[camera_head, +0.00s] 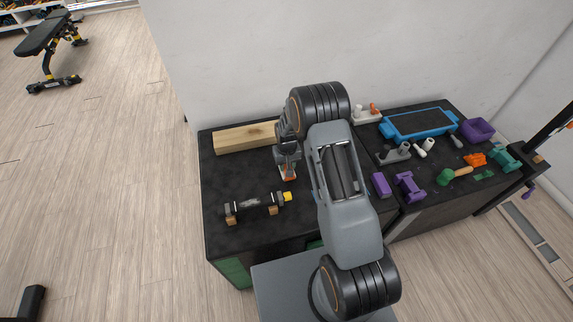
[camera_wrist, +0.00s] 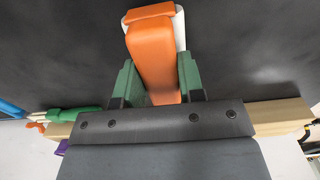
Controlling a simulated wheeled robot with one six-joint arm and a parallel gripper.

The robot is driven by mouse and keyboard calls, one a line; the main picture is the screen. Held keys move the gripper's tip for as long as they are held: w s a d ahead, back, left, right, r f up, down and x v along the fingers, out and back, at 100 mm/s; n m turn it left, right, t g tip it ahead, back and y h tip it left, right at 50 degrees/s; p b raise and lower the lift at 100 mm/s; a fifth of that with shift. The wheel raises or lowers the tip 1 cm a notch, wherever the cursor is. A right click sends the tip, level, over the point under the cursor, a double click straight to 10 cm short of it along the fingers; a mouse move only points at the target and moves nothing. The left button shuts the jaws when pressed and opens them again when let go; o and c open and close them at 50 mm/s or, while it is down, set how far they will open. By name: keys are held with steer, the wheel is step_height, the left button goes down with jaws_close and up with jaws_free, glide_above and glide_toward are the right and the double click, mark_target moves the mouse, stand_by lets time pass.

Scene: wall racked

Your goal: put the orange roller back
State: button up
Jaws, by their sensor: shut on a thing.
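My gripper (camera_head: 288,174) is above the black top of the left bench (camera_head: 228,178). In the wrist view, the green fingers of my gripper (camera_wrist: 157,82) are shut on the orange roller (camera_wrist: 153,58), a long orange body with a wider orange head and a white edge at its far end. Dark surface lies behind it. In the head view only a small orange and white part of the roller (camera_head: 289,178) shows below the gripper. A grey holder (camera_head: 366,119) with a white piece and an orange piece stands near the wall, right of my arm.
A wooden beam (camera_head: 240,138) lies along the back of the left bench. A dark bar with a yellow end (camera_head: 252,203) rests on wooden blocks at the front. The right bench holds a blue tray (camera_head: 388,131), a grey holder (camera_head: 392,157), purple pieces (camera_head: 409,187) and a green-headed mallet (camera_head: 445,177).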

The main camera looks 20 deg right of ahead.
steer(key=shift+f, duration=0.1)
steer(key=shift+f, duration=0.15)
steer(key=o, duration=1)
steer(key=shift+c, duration=0.2)
